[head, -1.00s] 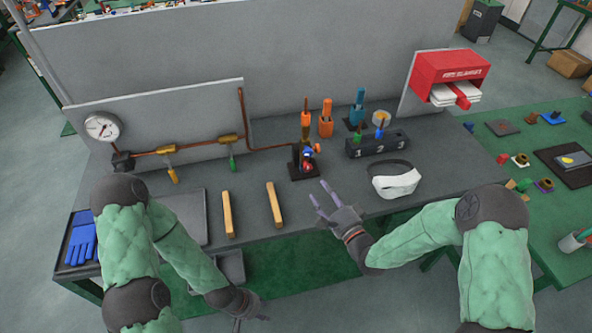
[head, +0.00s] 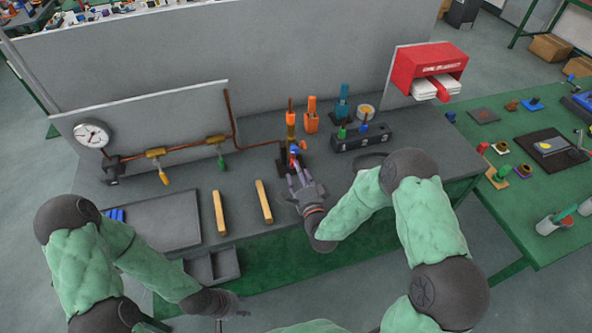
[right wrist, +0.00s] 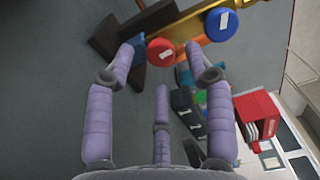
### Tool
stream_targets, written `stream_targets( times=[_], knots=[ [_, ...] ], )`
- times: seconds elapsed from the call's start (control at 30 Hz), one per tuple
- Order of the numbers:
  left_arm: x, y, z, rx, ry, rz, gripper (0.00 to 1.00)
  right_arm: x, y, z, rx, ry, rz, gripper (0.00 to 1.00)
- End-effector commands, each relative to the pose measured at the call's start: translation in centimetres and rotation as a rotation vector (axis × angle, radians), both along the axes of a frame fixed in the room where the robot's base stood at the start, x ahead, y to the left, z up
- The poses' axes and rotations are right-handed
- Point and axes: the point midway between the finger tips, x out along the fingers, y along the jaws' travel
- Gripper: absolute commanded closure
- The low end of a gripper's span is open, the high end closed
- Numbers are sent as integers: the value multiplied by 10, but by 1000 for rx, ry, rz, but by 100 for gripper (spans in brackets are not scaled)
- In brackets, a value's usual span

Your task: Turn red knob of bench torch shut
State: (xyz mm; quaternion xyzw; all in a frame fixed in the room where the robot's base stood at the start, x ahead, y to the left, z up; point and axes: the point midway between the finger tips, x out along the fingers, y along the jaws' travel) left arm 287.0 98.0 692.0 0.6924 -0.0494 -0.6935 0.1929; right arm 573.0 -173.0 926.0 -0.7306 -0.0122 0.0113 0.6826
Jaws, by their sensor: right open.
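A copper pipe (head: 190,147) with yellow-handled and green-handled valves runs left of the torch. Two wooden bars (head: 264,201) lie on the bench. A black numbered block (head: 361,138) stands to the right. A red fire-blanket box (head: 428,65) hangs behind.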

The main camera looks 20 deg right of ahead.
Motion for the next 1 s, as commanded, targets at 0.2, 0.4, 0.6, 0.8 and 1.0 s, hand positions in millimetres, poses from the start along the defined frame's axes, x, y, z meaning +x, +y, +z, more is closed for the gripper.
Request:
stream_targets(
  times=[0.2,0.4,0.6,0.8,1.0],
  knots=[
    [0,0,-3,0,0,0,60,20,1,0,0,1,1,46],
    [0,0,-3,0,0,0,60,23,1,0,0,0,0,46],
    [0,0,-3,0,0,0,60,23,1,0,0,0,0,60],
    [0,0,-3,0,0,0,60,23,1,0,0,0,0,100],
    [0,0,-8,0,0,0,60,23,1,-1,31,0,1,100]
  ],
)
